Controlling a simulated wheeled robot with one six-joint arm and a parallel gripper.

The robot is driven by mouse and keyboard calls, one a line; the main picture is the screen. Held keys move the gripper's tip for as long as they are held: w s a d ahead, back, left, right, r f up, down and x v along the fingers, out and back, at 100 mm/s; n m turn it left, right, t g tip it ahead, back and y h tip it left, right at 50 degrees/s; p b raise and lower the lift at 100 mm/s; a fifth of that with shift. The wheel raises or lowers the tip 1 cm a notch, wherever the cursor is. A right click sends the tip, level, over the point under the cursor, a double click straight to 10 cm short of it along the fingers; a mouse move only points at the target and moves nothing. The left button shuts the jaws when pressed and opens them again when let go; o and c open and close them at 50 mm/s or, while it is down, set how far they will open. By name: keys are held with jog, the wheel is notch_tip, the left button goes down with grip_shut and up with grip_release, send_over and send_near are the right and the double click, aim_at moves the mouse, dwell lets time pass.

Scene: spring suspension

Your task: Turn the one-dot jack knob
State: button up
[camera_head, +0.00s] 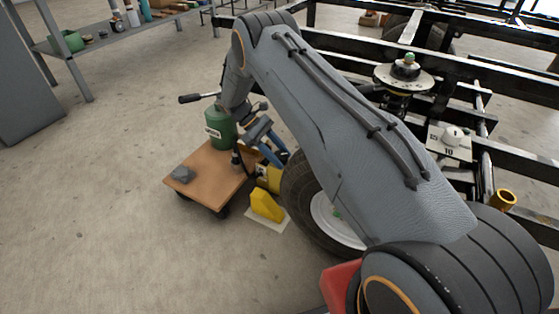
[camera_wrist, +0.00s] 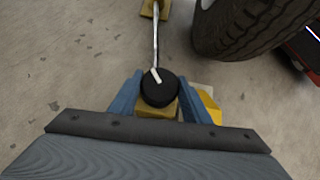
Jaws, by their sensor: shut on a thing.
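In the wrist view a round black knob (camera_wrist: 158,95) with a white pointer line sits on a yellow jack body (camera_wrist: 157,111). My gripper (camera_wrist: 161,93) has its blue fingers shut on the knob, one on each side. A thin metal rod runs from the knob area up to a small yellow block (camera_wrist: 155,9). In the head view my gripper (camera_head: 270,145) reaches down beside the yellow jack (camera_head: 270,179), near the tyre. I cannot make out dots on the jack, and I cannot pick out the gripped knob clearly in the head view.
A wooden dolly (camera_head: 207,180) with a green canister (camera_head: 219,130) and a grey lump stands left of the jack. A yellow wheel chock (camera_head: 265,206) and a tyre (camera_head: 300,202) are close by. The black vehicle frame fills the right. Open floor lies at left.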

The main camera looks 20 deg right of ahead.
aim_at(280, 154)
jog(key=m+g+y+b, duration=0.2)
jog(key=m+y+b, duration=0.1)
jog(key=m, duration=0.2)
jog(key=shift+m+y, duration=0.4)
jog(key=shift+g+b, duration=0.3)
jog(key=shift+b, duration=0.05)
jog(key=o, duration=1)
jog(key=shift+o, duration=0.2)
notch_tip(280, 154, up, 10)
jog(key=p, duration=0.5)
